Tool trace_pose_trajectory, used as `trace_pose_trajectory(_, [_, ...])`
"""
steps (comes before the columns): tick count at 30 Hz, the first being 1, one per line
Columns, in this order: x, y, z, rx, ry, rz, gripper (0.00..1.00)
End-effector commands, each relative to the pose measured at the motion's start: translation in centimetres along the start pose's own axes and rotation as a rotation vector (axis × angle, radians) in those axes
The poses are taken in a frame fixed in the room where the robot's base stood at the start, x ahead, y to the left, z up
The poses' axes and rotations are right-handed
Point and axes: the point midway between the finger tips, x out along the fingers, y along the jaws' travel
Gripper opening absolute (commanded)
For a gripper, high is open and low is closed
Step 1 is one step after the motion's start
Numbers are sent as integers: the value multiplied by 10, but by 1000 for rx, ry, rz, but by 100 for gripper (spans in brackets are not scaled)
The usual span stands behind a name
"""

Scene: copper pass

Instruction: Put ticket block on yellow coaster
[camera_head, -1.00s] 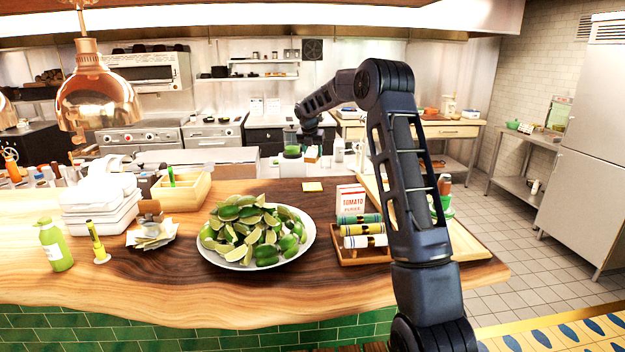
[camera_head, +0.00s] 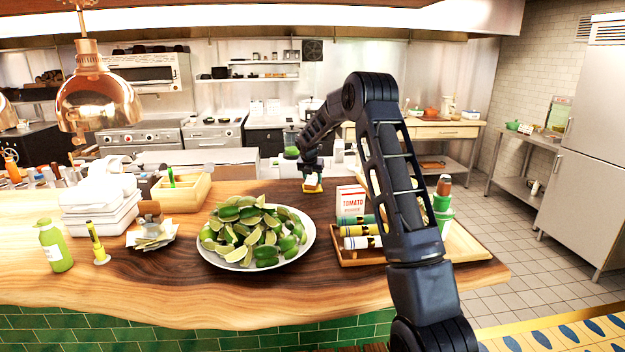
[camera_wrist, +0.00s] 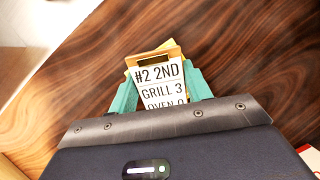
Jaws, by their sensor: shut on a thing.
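My gripper (camera_head: 312,178) is at the far side of the wooden counter. In the wrist view its teal fingers (camera_wrist: 160,92) are shut on the ticket block (camera_wrist: 162,84), a block with a white printed slip reading "#2 2ND GRILL 3". The ticket block also shows small under the gripper in the head view (camera_head: 312,187). The yellow coaster (camera_wrist: 166,46) lies behind and beneath the block, with only its edge showing in the wrist view. In the head view the gripper and block cover it. I cannot tell whether block and coaster touch.
A plate of limes (camera_head: 258,262) stands in front. A tomato box (camera_head: 350,201) and a wooden tray of rolled cans (camera_head: 372,258) stand to the right. White containers (camera_head: 98,216) and a wooden box (camera_head: 190,192) are at the left. Bare counter surrounds the coaster.

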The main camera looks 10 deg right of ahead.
Motion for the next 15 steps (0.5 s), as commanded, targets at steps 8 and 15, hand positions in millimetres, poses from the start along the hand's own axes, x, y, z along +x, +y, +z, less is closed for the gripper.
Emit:
trace_pose_trajectory(8, [1,0,0,0,0,0,24])
trace_pose_trajectory(15, [2,0,-1,0,0,0,71])
